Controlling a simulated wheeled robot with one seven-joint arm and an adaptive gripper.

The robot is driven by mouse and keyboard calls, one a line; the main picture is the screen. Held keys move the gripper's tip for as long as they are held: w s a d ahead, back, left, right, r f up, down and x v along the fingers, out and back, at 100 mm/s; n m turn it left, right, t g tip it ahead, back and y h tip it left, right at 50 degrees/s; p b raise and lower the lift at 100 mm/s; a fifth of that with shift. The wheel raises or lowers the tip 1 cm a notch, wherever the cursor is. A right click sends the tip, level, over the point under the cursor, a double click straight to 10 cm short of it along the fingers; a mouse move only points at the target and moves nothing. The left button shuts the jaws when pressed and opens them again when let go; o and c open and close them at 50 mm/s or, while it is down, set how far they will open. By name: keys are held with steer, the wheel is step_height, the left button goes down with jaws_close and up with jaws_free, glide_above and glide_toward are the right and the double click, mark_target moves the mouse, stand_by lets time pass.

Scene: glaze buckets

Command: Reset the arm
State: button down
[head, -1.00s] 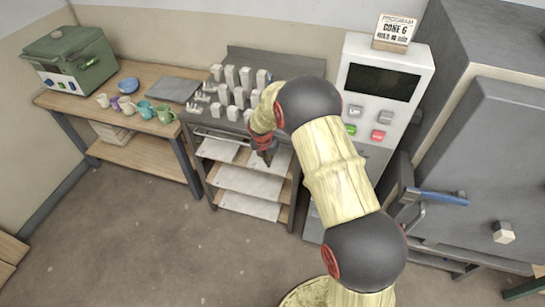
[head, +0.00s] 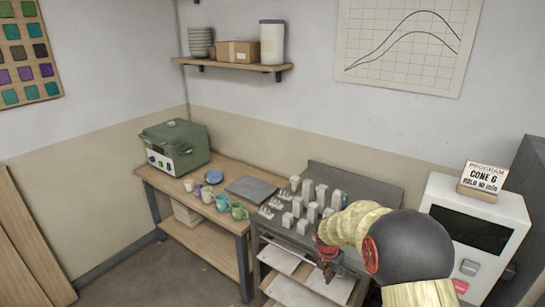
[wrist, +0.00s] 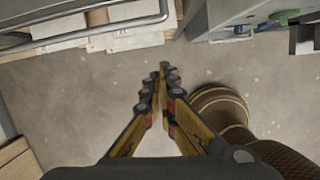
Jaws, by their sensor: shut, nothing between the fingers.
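My gripper (head: 328,268) hangs in front of the grey cart (head: 262,250), near its top edge, in the head view. In the wrist view my gripper (wrist: 164,78) points down at the bare floor (wrist: 90,95), with its fingers together and nothing between them. My arm is bent and comes in from the lower right of the head view.
Rows of white pieces (head: 312,212) stand on the cart. Several cups (head: 222,202) and a green box-shaped machine (head: 173,146) are on the wooden table (head: 215,168). A control cabinet (head: 475,225) stands at the right. The wall shelf (head: 232,65) is higher up.

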steer(key=s+a+r+m+g, duration=0.1)
steer(key=s+r+m+g, duration=0.1)
steer(key=s+m, duration=1.1)
steer(key=s+a+r+m+t+y+b, duration=0.1)
steer(key=s+a+r+m+t+b, duration=0.2)
steer(key=s+r+m, duration=1.1)
steer(key=s+r+t+b, duration=0.1)
steer(key=s+r+t, duration=0.1)
steer(key=s+r, duration=0.5)
steer(key=shift+s+a+y, duration=0.15)
steer(key=shift+s+y, duration=0.25)
steer(key=shift+s, duration=0.45)
